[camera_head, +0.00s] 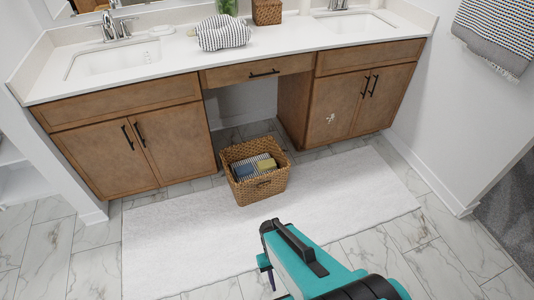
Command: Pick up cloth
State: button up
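A rolled grey-and-white striped cloth (222,33) lies on the white countertop between the two sinks. Folded cloths, one blue-grey (244,171) and one yellowish (266,165), lie with striped fabric in a wicker basket (262,190) on the white rug. Which of these is the task's cloth I cannot tell. My teal arm reaches in from the bottom right. The end of my gripper (268,270) shows in part below it, over the rug and nearer than the basket. The arm hides most of it, so its opening does not show. No cloth is seen at it.
A wooden double vanity (128,140) with an open knee space stands behind the basket. A small wicker box (267,12) and a plant (227,6) stand on the counter (275,45). A patterned towel (490,35) hangs on the right wall. The rug (165,240) is clear around the basket.

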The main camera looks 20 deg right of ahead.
aim_at(241, 171)
jog(key=u, duration=1.05)
jog(key=k, duration=0.15)
jog(key=z, duration=2.8)
jog(key=i, duration=1.35)
jog(key=u, duration=0.2)
